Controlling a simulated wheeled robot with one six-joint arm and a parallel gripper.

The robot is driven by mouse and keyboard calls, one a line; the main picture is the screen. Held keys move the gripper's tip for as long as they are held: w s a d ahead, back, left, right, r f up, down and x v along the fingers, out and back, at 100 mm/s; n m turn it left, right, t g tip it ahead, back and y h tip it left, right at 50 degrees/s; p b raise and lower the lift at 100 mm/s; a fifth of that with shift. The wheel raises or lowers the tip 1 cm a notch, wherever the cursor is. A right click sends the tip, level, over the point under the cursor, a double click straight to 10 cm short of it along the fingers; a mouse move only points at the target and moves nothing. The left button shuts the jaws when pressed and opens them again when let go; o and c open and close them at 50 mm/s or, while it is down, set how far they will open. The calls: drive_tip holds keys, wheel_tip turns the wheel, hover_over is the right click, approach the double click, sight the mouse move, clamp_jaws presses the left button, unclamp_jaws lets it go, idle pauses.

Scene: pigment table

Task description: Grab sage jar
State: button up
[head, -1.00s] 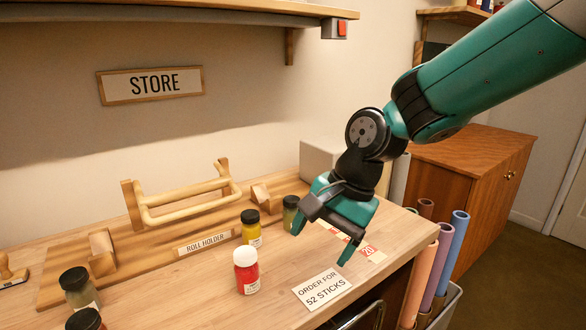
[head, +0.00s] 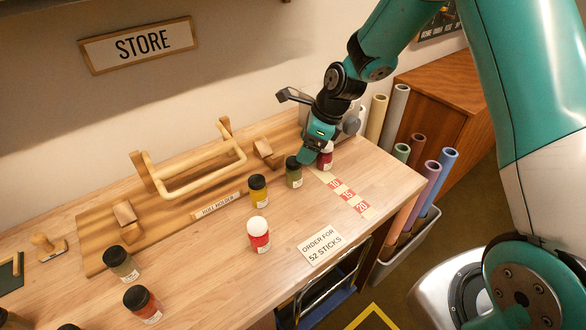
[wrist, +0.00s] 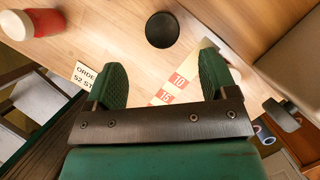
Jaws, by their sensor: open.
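My gripper (wrist: 165,85) is open and empty. In the head view my gripper (head: 310,155) is just above and right of this jar; I cannot tell if they touch. A second grey-green jar with a black lid (head: 121,263) stands at the left. Which one is called sage is not labelled legibly.
A crimson jar (head: 325,157) stands close beside my gripper. A yellow jar (head: 258,191) and a red jar with a white lid (head: 259,236) stand to the left. The wooden roll holder (head: 160,215) lies behind. The order sign (head: 320,244) lies flat; table around it is clear.

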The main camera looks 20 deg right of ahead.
sight(294, 166)
drive_tip(key=p+x, duration=0.3)
drive_tip(key=x, duration=0.5)
drive_tip(key=shift+w+f, duration=0.25)
drive_tip(key=shift+f, duration=0.15)
drive_tip(key=c, duration=1)
drive_tip(key=shift+r, duration=0.1)
drive_tip(key=shift+c, duration=0.2)
